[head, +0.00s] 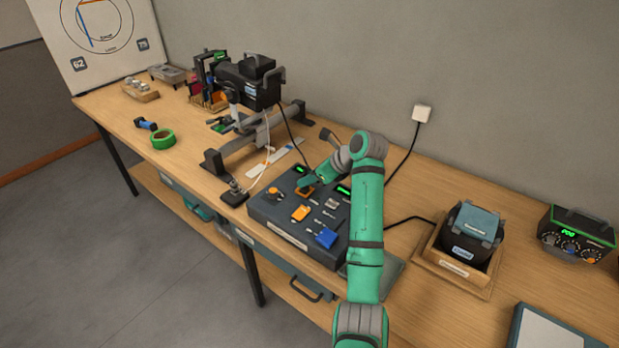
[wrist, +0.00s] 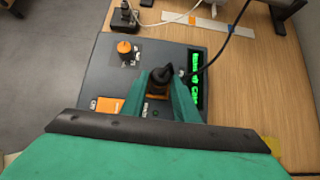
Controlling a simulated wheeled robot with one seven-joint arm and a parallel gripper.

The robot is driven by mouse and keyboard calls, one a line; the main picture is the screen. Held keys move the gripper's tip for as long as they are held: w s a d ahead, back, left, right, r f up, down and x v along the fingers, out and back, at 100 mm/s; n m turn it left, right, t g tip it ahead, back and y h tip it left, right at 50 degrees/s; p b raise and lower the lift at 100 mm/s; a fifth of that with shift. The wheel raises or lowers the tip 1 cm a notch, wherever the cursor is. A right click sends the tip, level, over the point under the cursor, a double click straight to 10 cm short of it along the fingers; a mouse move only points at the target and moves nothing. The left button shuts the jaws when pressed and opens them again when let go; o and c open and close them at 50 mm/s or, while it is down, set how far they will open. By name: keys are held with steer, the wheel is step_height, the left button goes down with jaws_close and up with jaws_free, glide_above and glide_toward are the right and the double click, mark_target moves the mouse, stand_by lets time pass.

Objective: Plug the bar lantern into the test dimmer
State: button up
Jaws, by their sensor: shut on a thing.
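The bar lantern (head: 250,82) is a black fixture on a grey stand at the back of the bench. The test dimmer (head: 262,212) is a dark sloped panel in front of it; its top also shows in the wrist view (wrist: 150,53). My gripper (head: 307,188) is low over the dimmer's upper part. In the wrist view my gripper (wrist: 162,88) is shut on a black plug (wrist: 160,76), with a black cable leading up and right. An orange-edged socket (wrist: 157,95) is just under the plug. I cannot tell whether the plug is seated in it.
On the dimmer are an orange knob (wrist: 125,47), a lit green display (wrist: 196,80) and a blue part (head: 326,237). A black box in a wooden tray (head: 455,272) and a control unit (head: 577,236) stand to the right. Green tape (head: 163,139) lies left.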

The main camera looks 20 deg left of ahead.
steer(key=shift+f, duration=0.55)
stand_by(0.6)
steer(key=o, duration=1.2)
steer(key=shift+o, duration=0.2)
steer(key=shift+d+r, duration=0.1)
steer(key=shift+r, duration=0.05)
steer(key=v, duration=1)
steer(key=shift+d, duration=0.35)
